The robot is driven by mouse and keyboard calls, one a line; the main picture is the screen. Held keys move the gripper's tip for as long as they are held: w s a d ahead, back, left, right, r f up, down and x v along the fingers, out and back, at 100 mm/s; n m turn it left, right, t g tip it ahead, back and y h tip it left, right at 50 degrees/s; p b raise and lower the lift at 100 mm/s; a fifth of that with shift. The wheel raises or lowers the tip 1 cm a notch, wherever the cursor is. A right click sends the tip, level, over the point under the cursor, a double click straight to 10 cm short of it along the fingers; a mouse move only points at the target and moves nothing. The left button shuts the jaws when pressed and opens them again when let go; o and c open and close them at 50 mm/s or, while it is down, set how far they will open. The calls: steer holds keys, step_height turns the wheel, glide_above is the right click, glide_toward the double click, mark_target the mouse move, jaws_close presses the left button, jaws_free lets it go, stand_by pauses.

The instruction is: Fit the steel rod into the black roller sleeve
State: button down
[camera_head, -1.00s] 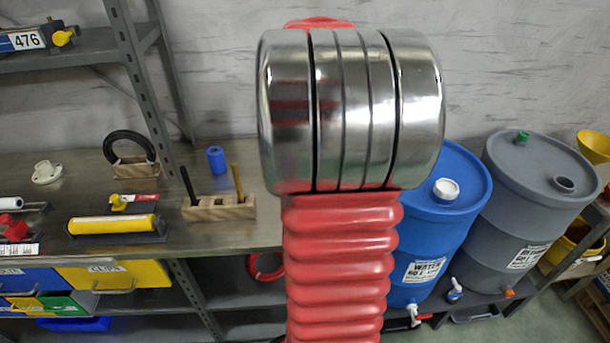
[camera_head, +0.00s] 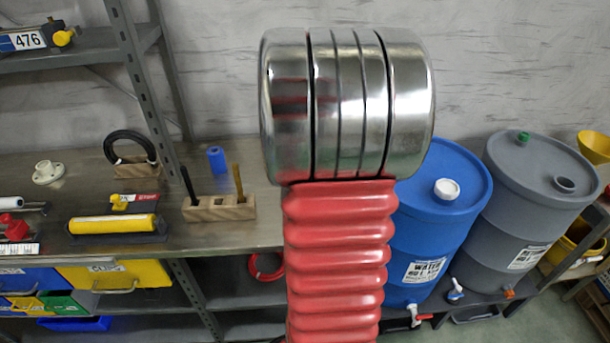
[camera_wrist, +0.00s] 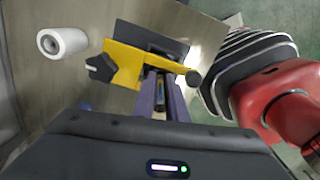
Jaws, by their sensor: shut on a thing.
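In the wrist view, my gripper (camera_wrist: 162,78) reaches up the picture from the dark wrist housing, its two purple-grey fingers close together. They are shut on a slim thing of which only a narrow dark and yellowish strip shows between them. A yellow piece (camera_wrist: 124,62) with a dark knob at each end lies across the fingertips; I cannot tell whether it touches them. I cannot clearly pick out the steel rod or the black roller sleeve in either view. My gripper is out of sight in the head view, where my arm fills the middle.
A white roll (camera_wrist: 68,41) with a dark end lies on the bench at left in the wrist view. In the head view, the bench (camera_head: 210,236) holds a yellow roller (camera_head: 113,224), a wooden tool block (camera_head: 220,210) and a blue cylinder (camera_head: 216,160). Blue (camera_head: 440,205) and grey (camera_head: 535,180) barrels stand right.

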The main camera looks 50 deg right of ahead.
steer(key=c, duration=2)
jaws_free()
steer(key=shift+c, duration=0.2)
steer(key=shift+r, duration=0.1)
step_height(320, 180, up, 12)
steer(key=shift+f, duration=0.1)
steer(key=w+a+r+m+t, duration=0.1)
steer(key=w+a+m, duration=0.15)
steer(key=a, duration=0.75)
steer(key=s+a+f+m+t, duration=0.2)
steer(key=a+m, duration=0.2)
steer(key=a, duration=0.9)
steer(key=s+a+f+m+t, duration=0.2)
steer(key=a+f+m, duration=0.1)
steer(key=a, duration=1)
steer(key=shift+s+a+m+t, duration=0.15)
steer(key=shift+s+m+t, duration=0.15)
steer(key=shift+m, duration=0.25)
